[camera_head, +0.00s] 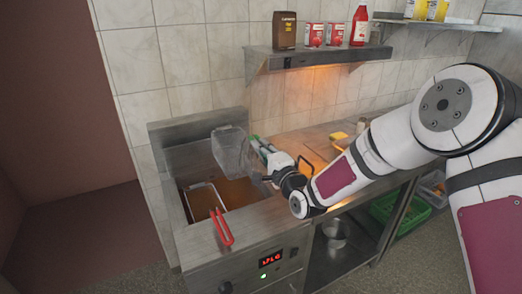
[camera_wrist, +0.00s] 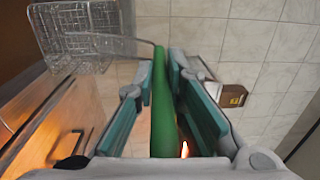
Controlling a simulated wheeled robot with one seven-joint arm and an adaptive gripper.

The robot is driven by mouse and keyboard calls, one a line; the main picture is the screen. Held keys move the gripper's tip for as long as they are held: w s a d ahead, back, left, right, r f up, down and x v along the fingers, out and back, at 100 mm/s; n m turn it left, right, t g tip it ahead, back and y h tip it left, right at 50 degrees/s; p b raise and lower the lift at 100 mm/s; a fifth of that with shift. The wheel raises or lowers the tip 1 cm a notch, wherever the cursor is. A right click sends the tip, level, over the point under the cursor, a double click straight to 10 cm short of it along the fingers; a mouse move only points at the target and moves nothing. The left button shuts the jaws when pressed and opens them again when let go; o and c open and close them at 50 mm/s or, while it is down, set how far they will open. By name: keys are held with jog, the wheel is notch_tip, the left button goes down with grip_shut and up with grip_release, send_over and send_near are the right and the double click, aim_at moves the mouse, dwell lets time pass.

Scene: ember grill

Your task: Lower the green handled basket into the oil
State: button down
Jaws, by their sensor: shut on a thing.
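The green handled basket is a wire mesh basket (camera_head: 230,151) held up above the back right part of the fryer. Its mesh also shows at the upper left of the wrist view (camera_wrist: 80,30). Its green handle (camera_wrist: 163,105) runs between my finger pads. My gripper (camera_head: 272,160) is shut on that handle, to the right of the basket. The brown oil (camera_head: 240,193) lies in the fryer vat below. A second basket (camera_head: 204,200) with a red handle (camera_head: 222,228) sits in the left part of the vat.
A steel shelf (camera_head: 320,55) with a brown container (camera_head: 285,30), red boxes and a red bottle (camera_head: 360,25) hangs on the tiled wall. A counter with a glowing warm area (camera_head: 312,150) adjoins the fryer. A green crate (camera_head: 400,208) and a metal pot (camera_head: 336,234) stand below.

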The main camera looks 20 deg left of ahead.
jog(key=shift+s+d+r, duration=0.1)
jog(key=shift+p+v, duration=1.05)
jog(key=shift+v, duration=1.3)
jog(key=shift+r, duration=0.1)
